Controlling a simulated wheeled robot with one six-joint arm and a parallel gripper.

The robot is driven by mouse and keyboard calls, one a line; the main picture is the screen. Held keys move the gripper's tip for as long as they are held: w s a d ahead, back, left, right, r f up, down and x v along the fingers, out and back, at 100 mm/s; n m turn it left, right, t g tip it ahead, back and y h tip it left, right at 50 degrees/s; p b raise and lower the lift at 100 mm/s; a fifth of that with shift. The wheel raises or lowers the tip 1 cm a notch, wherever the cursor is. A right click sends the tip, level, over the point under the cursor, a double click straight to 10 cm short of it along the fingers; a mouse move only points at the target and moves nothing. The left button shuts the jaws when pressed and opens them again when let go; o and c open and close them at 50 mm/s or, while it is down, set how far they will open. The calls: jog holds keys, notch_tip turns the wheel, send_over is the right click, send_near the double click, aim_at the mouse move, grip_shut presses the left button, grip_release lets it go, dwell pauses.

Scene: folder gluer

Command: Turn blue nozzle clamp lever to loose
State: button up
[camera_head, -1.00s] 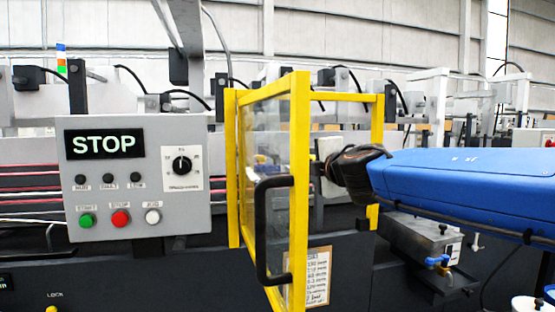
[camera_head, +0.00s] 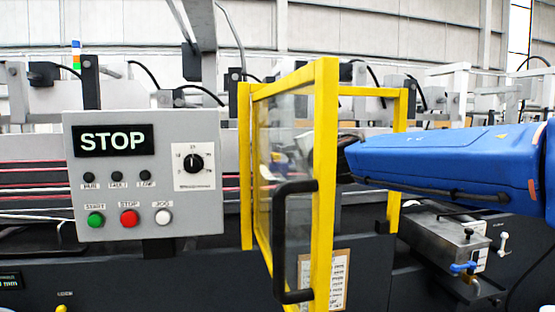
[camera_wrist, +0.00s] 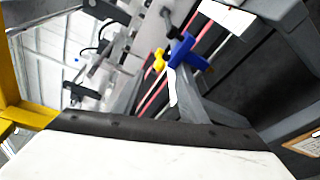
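A blue lever (camera_wrist: 183,50) shows in the wrist view, above the middle, beside a small yellow part (camera_wrist: 159,60) and a dark rod. It looks like the nozzle clamp lever; its setting cannot be read. A gap separates it from the pale block with a black edge at the bottom of that view, which seems to be part of my gripper. In the head view my gripper (camera_head: 303,148) is behind the yellow-framed guard door, seen dimly through the clear pane and partly hidden by the frame. Its fingers cannot be made out.
The guard door (camera_head: 327,190) stands open toward me, with a black handle (camera_head: 279,240), close to my arm. A control panel (camera_head: 145,175) reading STOP is at left. A grey box (camera_head: 445,240) with a blue valve handle (camera_head: 464,267) sits below my arm.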

jog(key=x, duration=1.1)
jog(key=shift+a, duration=0.1)
grip_shut()
